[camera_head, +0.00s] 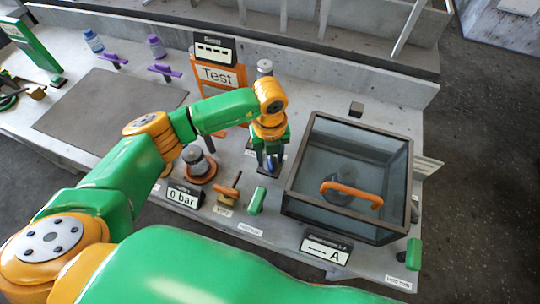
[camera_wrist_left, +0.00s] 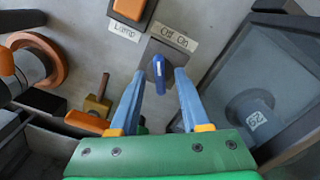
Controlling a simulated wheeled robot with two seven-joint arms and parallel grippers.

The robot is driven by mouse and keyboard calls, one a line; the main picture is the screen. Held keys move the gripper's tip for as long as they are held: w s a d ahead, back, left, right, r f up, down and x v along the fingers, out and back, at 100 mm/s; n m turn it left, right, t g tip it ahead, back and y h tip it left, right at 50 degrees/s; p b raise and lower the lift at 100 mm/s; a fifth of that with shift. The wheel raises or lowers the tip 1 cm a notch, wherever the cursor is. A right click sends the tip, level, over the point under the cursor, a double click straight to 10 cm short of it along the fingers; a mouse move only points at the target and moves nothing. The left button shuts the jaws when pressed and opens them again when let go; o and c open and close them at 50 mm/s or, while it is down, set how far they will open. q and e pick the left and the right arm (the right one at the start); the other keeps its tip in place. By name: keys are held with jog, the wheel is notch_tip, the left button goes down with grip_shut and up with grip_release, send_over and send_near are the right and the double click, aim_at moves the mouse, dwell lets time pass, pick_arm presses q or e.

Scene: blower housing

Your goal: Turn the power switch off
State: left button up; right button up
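The power switch is a blue lever (camera_wrist_left: 159,72) on a grey plate, under a label reading "Off On" (camera_wrist_left: 174,39) in the left wrist view. Which side the lever is set to is hard to tell. My left gripper (camera_wrist_left: 161,74) is open, pointing at the panel, with one finger on each side of the lever. I see no clear contact between the fingers and the lever. In the head view my left gripper (camera_head: 270,163) is over the bench left of the glass box, and largely hides the switch. My right gripper is not in view.
A dark-framed glass box (camera_head: 310,150) with an orange handle (camera_head: 350,190) stands just right of the gripper. An orange lamp button (camera_wrist_left: 131,8), a round orange-based fitting (camera_head: 199,168), a small valve (camera_head: 229,190) and a green handle (camera_head: 257,200) are close by.

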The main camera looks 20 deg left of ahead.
aim_at(270, 160)
pick_arm(q)
notch_tip(270, 160, up, 7)
jog(key=shift+r+b, duration=0.1)
jog(key=shift+b, duration=0.6)
